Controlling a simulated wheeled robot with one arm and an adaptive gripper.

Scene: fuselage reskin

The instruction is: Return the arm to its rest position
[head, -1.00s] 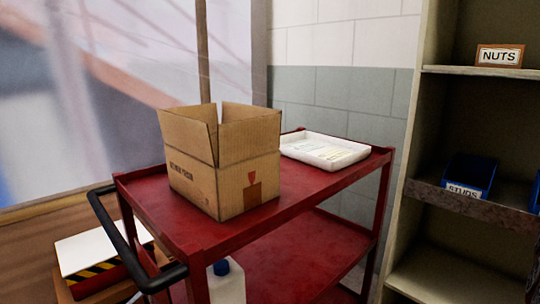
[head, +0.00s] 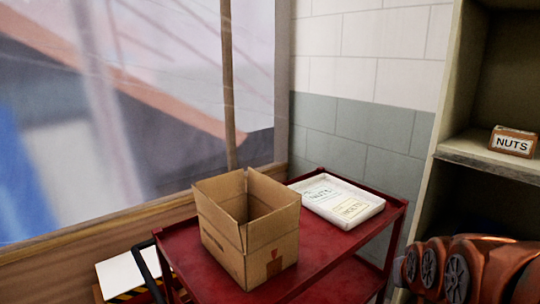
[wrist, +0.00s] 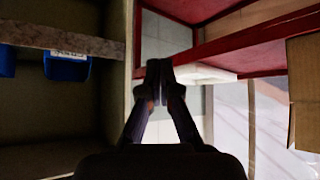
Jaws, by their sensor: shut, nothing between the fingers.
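My gripper (wrist: 160,75) is in the wrist view, with its two dark fingers together and nothing between them. Behind the fingertips are the red cart's edge and a pale wall. In the head view, part of my copper-coloured arm (head: 470,270) with dark round joints shows at the lower right, in front of the shelf unit. The gripper itself is outside the head view.
A red cart (head: 205,272) carries an open cardboard box (head: 245,235) and a white tray (head: 375,212) holding labels. A shelf unit (head: 462,150) with a NUTS box (head: 512,141) stands at right. The wrist view shows a blue bin (wrist: 67,68) on a shelf.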

